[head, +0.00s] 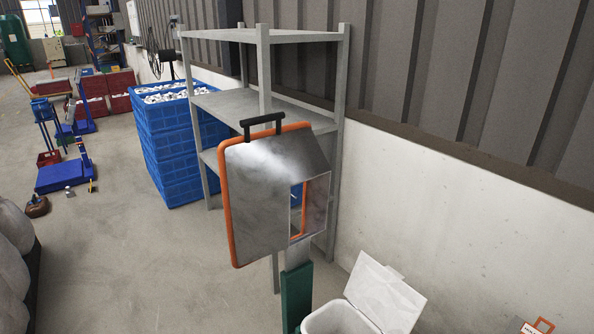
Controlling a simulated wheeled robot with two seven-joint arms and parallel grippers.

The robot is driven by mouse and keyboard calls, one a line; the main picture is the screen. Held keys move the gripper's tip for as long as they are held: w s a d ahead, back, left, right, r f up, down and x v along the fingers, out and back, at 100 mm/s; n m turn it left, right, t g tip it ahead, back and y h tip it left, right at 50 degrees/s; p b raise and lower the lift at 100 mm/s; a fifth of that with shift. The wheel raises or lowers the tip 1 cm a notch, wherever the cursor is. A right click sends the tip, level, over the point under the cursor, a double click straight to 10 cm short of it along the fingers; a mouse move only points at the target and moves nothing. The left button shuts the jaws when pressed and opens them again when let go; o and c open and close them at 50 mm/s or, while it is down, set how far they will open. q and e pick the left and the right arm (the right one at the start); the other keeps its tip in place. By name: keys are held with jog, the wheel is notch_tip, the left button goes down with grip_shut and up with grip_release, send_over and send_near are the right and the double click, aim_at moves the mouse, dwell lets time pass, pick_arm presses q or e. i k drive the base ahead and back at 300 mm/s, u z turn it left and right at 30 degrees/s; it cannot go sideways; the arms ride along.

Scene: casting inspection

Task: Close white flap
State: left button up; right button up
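A white flap (386,294) stands raised at the back of a white bin (338,318) at the bottom right of the head view. It leans up and back from the bin's rim, so the bin is open at the top. The lower part of the bin is cut off by the picture's edge. Neither of my grippers shows in this view.
A grey metal box with an orange-edged panel (270,190) and black handle stands on a green post (298,290) close to the bin's left. Behind it are a grey shelf rack (265,55) and stacked blue crates (170,150). A pale wall (470,230) runs behind the bin.

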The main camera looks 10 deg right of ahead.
aim_at(380, 292)
jog(key=z, duration=0.05)
jog(key=k, duration=0.7)
jog(key=z, duration=0.45)
jog(key=i, duration=0.55)
jog(key=u, duration=1.45)
jog(key=k, duration=0.25)
jog(key=z, duration=0.55)
